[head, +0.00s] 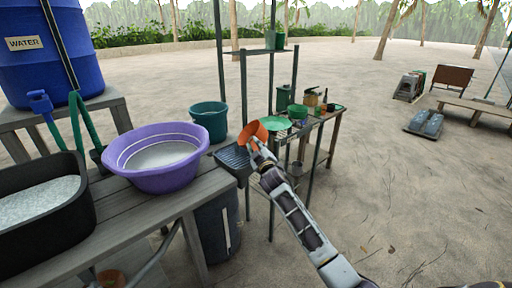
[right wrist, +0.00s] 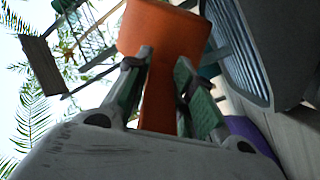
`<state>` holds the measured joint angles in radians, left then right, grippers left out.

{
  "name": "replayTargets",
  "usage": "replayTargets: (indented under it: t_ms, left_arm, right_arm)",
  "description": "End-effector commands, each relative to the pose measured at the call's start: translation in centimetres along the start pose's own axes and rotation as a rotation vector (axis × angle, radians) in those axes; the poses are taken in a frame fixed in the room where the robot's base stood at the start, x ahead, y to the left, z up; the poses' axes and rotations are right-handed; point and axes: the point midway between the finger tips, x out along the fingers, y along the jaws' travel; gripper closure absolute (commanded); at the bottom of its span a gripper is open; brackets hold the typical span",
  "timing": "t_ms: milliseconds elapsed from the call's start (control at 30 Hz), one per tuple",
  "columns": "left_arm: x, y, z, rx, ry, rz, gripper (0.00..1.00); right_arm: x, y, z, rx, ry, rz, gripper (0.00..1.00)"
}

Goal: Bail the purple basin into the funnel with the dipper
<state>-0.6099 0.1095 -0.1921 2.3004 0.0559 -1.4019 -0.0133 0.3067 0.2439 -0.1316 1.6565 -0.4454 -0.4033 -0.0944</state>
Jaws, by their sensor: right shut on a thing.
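The purple basin (head: 178,180) stands on the wooden bench at the left, with a pale grey fill inside. My right gripper (head: 259,150) is shut on the orange dipper (head: 252,131), right of the basin and apart from it, near a dark ribbed tray. In the right wrist view the fingers (right wrist: 160,90) close around the handle of the dipper (right wrist: 165,32). A bit of purple, likely the basin (right wrist: 247,132), shows at the right there. A light green round piece (head: 276,123) on the far stand may be the funnel; I cannot tell. My left gripper is out of view.
The ribbed tray (head: 233,160) adjoins the bench's right end; it also shows in the right wrist view (right wrist: 245,50). A teal bucket (head: 209,121) stands behind the basin. A black tub (head: 42,205) and a blue water barrel (head: 50,55) are at the left. Sand at right is mostly open.

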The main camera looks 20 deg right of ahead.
Motion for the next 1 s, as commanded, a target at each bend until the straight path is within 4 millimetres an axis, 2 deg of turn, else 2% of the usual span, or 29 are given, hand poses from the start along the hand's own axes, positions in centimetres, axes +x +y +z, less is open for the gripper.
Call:
replayTargets:
  t_ms: [300,1000]
  left_arm:
    - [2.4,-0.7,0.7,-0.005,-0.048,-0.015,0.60]
    - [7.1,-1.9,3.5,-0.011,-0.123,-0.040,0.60]
  right_arm:
    - [0.1,0.8,-1.2,-0.230,-0.002,-0.017,1.00]
    - [0.3,-0.2,-2.9,-0.518,-0.008,-0.040,1.00]
